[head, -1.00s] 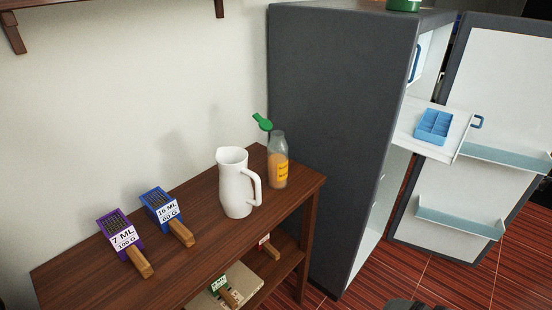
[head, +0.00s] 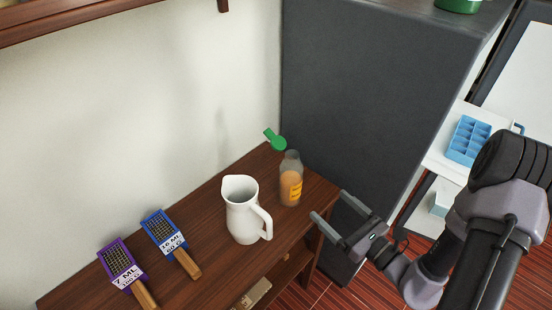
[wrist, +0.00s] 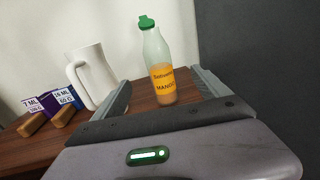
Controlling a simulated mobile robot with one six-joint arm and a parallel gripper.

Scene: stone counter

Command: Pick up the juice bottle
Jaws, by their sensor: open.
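The juice bottle (head: 291,180) is clear with orange juice and a yellow label. It stands upright on the wooden shelf top (head: 215,205), near its right end. Its green cap (head: 274,139) looks flipped up in the head view. In the wrist view the bottle (wrist: 159,68) stands ahead, between the two fingers in the picture. My gripper (head: 328,212) is open and empty, to the right of the bottle and apart from it. The gripper also shows in the wrist view (wrist: 162,92).
A white pitcher (head: 244,215) stands just left of the bottle. A purple grater-like tool (head: 121,265) and a blue one (head: 162,230) lie farther left. The dark fridge side (head: 370,90) rises behind and right.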

